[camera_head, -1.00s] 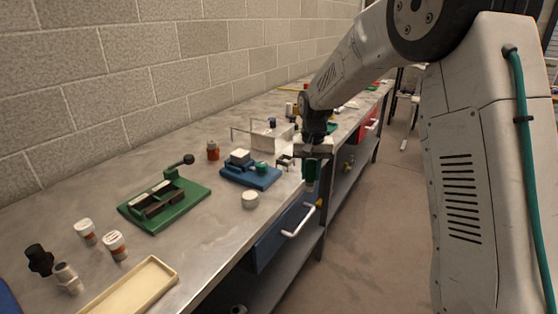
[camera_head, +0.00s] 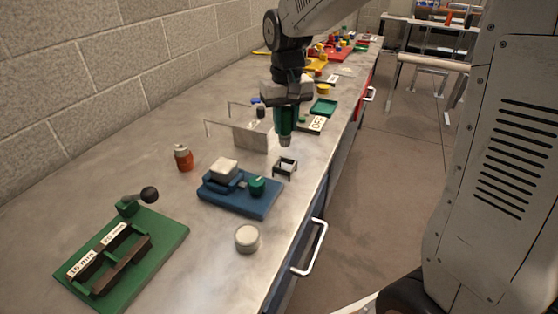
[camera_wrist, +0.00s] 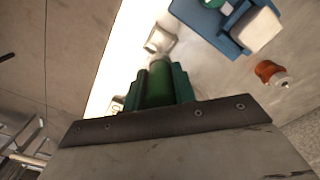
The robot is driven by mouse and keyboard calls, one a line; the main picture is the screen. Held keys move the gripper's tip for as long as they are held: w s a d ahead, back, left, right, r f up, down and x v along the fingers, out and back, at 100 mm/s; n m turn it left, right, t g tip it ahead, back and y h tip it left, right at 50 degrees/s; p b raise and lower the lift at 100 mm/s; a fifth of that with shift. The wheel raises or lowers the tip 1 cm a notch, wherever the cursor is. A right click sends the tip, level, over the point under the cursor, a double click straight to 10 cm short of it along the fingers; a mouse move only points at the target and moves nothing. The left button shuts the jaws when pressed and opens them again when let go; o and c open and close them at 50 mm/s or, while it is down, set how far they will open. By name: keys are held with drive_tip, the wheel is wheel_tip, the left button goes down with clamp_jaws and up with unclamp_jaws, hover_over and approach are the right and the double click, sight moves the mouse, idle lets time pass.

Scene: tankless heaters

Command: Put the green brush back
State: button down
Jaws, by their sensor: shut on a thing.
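The green brush (camera_wrist: 157,85) is a green cylinder upright between the teal fingers of my gripper (camera_wrist: 160,88) in the wrist view. In the head view my gripper (camera_head: 286,118) points down over the bench, shut on the brush, whose grey lower end (camera_head: 285,141) sticks out below the fingers. A small open square frame (camera_head: 285,168) stands on the bench just below and near the brush tip; it also shows in the wrist view (camera_wrist: 160,40). The brush is apart from the bench. Most of its body is hidden by the fingers.
A blue fixture (camera_head: 238,194) with a green knob and white block stands left of the frame. A clear bracket (camera_head: 250,138), an orange-brown bottle (camera_head: 184,157), a white round jar (camera_head: 247,238) and a green base with lever (camera_head: 135,250) stand around. The bench edge is close on the right.

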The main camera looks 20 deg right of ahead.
sight(285, 145)
wheel_tip(285, 145, down, 10)
drive_tip(key=shift+r, duration=0.2)
drive_tip(key=shift+f, duration=0.1)
drive_tip(key=shift+f, duration=0.1)
drive_tip(key=c, duration=1.1)
unclamp_jaws()
